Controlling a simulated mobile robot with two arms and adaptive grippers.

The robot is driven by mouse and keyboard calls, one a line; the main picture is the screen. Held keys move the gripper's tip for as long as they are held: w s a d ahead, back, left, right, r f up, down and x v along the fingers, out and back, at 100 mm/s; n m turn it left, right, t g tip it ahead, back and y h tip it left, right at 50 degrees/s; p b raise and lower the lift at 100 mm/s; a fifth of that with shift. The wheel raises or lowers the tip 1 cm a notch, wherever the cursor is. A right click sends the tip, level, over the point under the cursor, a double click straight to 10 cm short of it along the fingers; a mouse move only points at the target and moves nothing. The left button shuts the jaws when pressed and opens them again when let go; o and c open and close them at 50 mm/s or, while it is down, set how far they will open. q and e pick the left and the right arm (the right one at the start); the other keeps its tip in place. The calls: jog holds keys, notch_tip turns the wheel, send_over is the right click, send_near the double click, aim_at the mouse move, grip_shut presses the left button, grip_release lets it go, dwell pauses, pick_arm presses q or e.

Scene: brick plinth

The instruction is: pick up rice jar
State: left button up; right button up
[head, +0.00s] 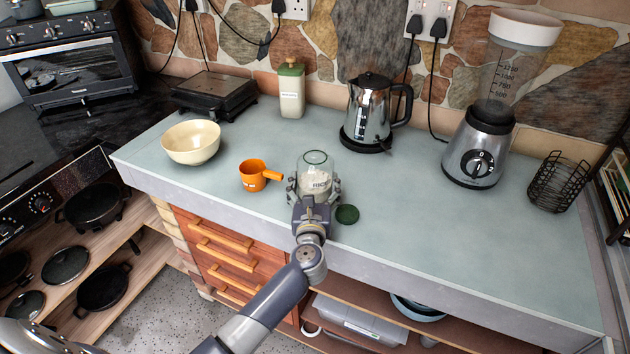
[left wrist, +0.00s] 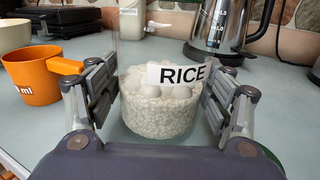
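The rice jar (head: 316,178) is a clear glass jar with white rice and a RICE label, standing upright and lidless near the counter's front edge. It also shows in the left wrist view (left wrist: 158,108), between the fingers. My left gripper (head: 314,190) is open around the jar, one finger on each side. The fingers are close to the glass; I see no clear grip. A dark green round lid (head: 347,214) lies on the counter just right of the gripper. My right gripper is not in view.
An orange measuring cup (head: 252,176) stands just left of the jar, its handle pointing toward it. A cream bowl (head: 191,142) is farther left. A kettle (head: 368,112), a white canister (head: 291,92) and a blender (head: 482,140) stand behind. The counter's right front is clear.

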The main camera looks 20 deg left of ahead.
pick_arm(q)
jog(key=shift+r, duration=0.1)
jog(key=shift+c, duration=0.7)
jog(key=shift+w+r, duration=0.1)
jog(key=shift+r, duration=0.1)
